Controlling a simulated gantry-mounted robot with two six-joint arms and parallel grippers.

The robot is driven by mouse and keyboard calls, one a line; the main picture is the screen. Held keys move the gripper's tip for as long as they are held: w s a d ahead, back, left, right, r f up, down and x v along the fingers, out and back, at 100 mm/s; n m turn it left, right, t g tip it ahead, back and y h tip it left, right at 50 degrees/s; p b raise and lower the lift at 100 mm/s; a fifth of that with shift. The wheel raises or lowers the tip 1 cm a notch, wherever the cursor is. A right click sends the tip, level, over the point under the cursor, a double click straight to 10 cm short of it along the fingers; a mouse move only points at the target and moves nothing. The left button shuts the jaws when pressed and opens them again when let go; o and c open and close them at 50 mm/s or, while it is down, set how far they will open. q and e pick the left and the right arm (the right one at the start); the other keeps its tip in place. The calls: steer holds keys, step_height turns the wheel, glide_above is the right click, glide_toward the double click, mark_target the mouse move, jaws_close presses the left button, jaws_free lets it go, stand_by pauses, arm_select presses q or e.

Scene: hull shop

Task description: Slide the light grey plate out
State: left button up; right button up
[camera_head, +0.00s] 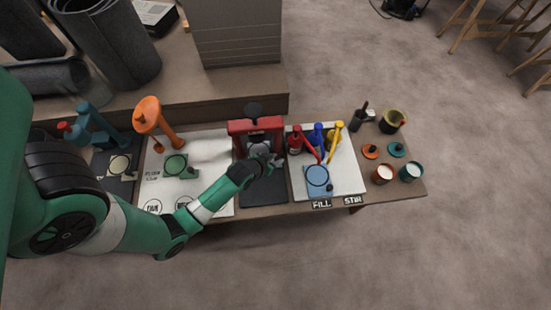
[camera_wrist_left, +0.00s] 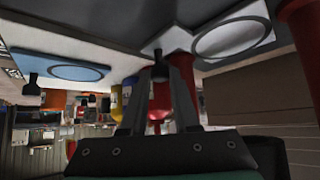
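The light grey plate (camera_head: 258,149) with a round disc lies between the posts of the red press frame (camera_head: 254,126). In the left wrist view, the plate (camera_wrist_left: 203,45) and its ring show above the fingers, with a red post on each side. My left gripper (camera_head: 273,160) is at the plate's front right corner. In the left wrist view, its dark fingertips (camera_wrist_left: 161,73) stand on either side of a small dark knob at that corner. I cannot tell whether they press on it. My right gripper is not in view.
A blue plate (camera_head: 318,179) with a dark knob lies on the white board to the right, near red, blue and yellow bottles (camera_head: 318,137). A green plate (camera_head: 175,166) lies under an orange stand at left. The dark mat (camera_head: 263,192) in front of the press is clear.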

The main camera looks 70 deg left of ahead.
arm_select(q)
jaws_close()
stand_by(1.0)
